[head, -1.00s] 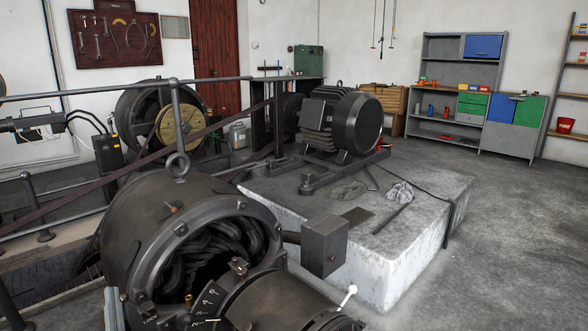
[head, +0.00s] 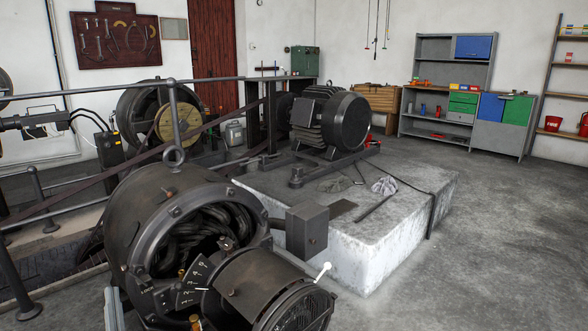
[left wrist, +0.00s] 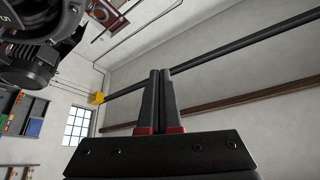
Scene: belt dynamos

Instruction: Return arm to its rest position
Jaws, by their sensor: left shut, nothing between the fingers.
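My left gripper (left wrist: 160,74) shows in the left wrist view. Its two dark fingers, red at their bases, lie together, shut and empty. A bare wall is behind them, and nothing touches them. In the head view I cannot make out the left gripper's fingers. A pale grey piece (head: 113,308) at the lower left edge of the near machine may be part of my arm. My right gripper is not in view.
A large dark dynamo (head: 130,215) with a grey box and white-handled lever (head: 322,271) stands close in front. Behind it a motor (head: 343,122) sits on a concrete block (head: 375,245). Railings (head: 150,82) run at left. Open floor (head: 500,240) lies at right.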

